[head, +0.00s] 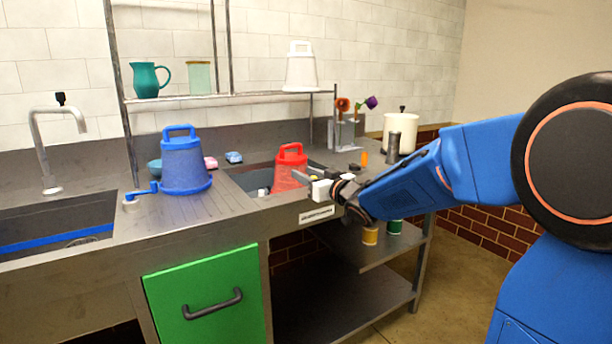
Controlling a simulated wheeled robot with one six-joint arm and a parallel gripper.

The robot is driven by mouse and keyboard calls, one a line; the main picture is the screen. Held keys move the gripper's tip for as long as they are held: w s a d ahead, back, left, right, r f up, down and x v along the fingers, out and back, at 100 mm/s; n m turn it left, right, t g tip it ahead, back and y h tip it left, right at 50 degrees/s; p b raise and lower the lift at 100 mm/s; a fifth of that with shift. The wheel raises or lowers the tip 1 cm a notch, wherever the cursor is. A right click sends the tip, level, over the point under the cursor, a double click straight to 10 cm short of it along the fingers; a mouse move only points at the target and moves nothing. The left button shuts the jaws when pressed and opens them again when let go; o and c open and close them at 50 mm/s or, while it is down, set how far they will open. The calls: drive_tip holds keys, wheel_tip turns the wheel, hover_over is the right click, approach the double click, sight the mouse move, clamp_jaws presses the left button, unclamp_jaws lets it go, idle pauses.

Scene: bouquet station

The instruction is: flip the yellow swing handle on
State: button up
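My gripper (308,182) reaches in from the right, over the counter's front edge beside the red bucket-like container (289,167). Its fingers are small and partly overlap the container, so I cannot tell whether they are open or touch it. A small yellow spot (313,178) shows right at the fingers. It may be part of the yellow swing handle, but most of it is hidden and its position cannot be read. A blue lever (141,192) on a white base sits on the counter at the left, next to the blue bucket-like container (184,165).
A recessed basin (250,181) lies around the red container. A sink (60,228) with a faucet (42,150) is at the left. A grey holder (347,133) with flowers and a cream pot (401,128) stand at the back right. A shelf rack (230,97) rises behind.

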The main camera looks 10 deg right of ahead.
drive_tip(key=shift+c, duration=0.7)
clamp_jaws()
drive_tip(key=shift+d+n+y, duration=0.1)
drive_tip(key=shift+n+y, duration=0.2)
drive_tip(key=shift+y, duration=0.1)
drive_tip(key=shift+s+d+n+g+y, duration=0.2)
drive_tip(key=shift+n+g+y, duration=0.55)
drive_tip(key=shift+y, duration=0.25)
drive_tip(key=shift+s+d+n+g+y, duration=0.2)
drive_tip(key=shift+n+g+y, duration=0.5)
drive_tip(key=shift+y, duration=0.3)
drive_tip(key=shift+s+d+n+g+y, duration=0.1)
drive_tip(key=shift+s+n+g+y, duration=0.1)
drive_tip(key=shift+n+g+y, duration=0.55)
drive_tip(key=shift+s+d+n+g+y, duration=0.1)
drive_tip(key=shift+s+n+g+y, duration=0.05)
drive_tip(key=shift+n+g+y, duration=0.5)
drive_tip(key=shift+o, duration=0.7)
unclamp_jaws()
